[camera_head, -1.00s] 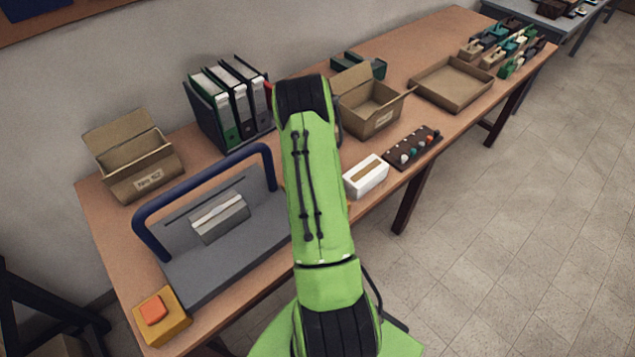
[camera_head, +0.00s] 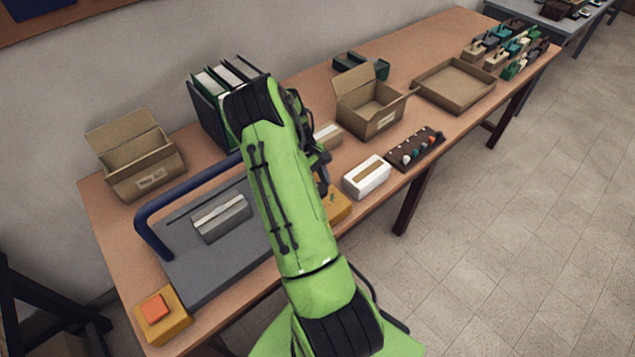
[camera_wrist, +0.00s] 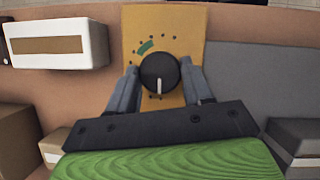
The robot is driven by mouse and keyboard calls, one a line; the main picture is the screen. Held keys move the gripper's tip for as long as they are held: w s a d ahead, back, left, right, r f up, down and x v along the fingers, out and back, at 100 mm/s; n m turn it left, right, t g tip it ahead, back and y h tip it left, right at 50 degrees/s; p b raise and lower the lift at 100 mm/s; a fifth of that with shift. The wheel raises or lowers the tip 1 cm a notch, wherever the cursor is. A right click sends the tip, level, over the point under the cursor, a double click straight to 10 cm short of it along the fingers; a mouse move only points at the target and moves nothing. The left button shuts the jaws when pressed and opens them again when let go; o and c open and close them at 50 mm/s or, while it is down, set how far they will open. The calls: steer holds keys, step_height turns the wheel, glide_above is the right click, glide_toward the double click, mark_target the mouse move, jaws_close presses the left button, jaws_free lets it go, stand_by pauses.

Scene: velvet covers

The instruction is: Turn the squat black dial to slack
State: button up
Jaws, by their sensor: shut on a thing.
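The squat black dial (camera_wrist: 159,72) shows in the wrist view on a yellow-orange panel (camera_wrist: 190,25). A white line on the dial points down, toward my gripper's base. A green mark and several dark dots lie on the panel around the dial, the green mark at its upper left. My gripper (camera_wrist: 160,82) is shut on the dial, one finger on each side. In the head view the yellow panel (camera_head: 338,207) shows partly behind my arm, and the dial itself is hidden there.
A white box (camera_head: 367,177) stands right of the panel. A grey machine with a blue hoop handle (camera_head: 190,187) is on the left. Open cardboard boxes (camera_head: 372,107) and a dark strip of coloured knobs (camera_head: 414,149) are along the table.

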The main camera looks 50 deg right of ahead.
stand_by(0.4)
steer(key=o, duration=1)
steer(key=shift+o, duration=0.2)
steer(key=p+v, duration=0.2)
steer(key=v, duration=1.3)
steer(key=shift+w+r, duration=0.25)
steer(key=shift+r, duration=0.1)
